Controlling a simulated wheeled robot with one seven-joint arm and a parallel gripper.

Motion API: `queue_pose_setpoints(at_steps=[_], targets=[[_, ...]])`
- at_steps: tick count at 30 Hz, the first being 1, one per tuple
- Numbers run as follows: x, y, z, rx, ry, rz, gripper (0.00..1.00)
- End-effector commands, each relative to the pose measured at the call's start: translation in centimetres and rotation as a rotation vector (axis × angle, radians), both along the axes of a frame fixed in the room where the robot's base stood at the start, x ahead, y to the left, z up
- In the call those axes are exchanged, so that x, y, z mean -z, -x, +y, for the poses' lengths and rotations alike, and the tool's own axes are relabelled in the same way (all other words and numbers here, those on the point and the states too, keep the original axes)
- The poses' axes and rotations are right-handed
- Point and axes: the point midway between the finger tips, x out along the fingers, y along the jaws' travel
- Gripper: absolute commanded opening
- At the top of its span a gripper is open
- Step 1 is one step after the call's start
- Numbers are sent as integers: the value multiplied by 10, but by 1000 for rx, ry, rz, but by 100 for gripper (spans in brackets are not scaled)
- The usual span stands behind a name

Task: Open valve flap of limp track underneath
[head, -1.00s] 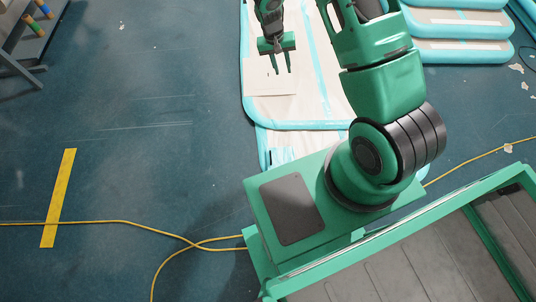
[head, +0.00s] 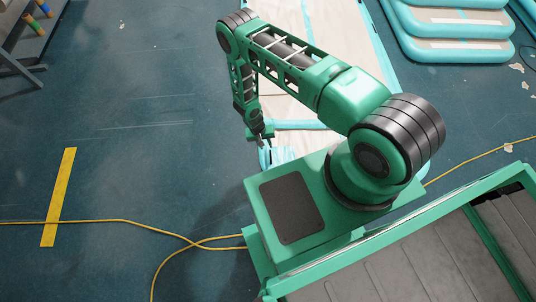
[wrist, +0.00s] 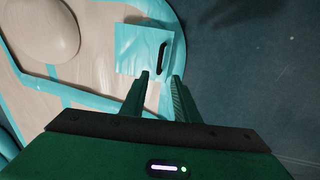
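A pale beige track with light-blue edges shows in the wrist view (wrist: 88,65) and, partly behind my arm, in the head view (head: 330,30). In the wrist view a square light-blue flap (wrist: 133,50) with a black handle strip (wrist: 162,57) lies near the track's rounded edge and looks shut. My gripper (wrist: 163,76) is open and empty, with its fingertips just in front of the handle in the picture. I cannot tell whether they touch it. In the head view my gripper (head: 262,140) is small and partly hidden near light-blue material (head: 283,154) beside my base.
A stack of light-blue-edged inflatables (head: 445,30) stands at the upper right. A rack with coloured rollers (head: 32,25) is at the upper left. A yellow cable (head: 125,222) and yellow strip (head: 58,198) lie on the left floor, which is otherwise mostly clear.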

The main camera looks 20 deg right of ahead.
Motion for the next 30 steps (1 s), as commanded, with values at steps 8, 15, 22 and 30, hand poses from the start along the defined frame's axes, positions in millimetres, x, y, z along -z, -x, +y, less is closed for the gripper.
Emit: queue_pose_setpoints(at_steps=[8,15,22,30], targets=[[29,5,-5,0,0,1,28],[68,6,-12,0,0,1,28],[96,8,-17,0,0,0,28],[107,8,-19,0,-1,1,28]])
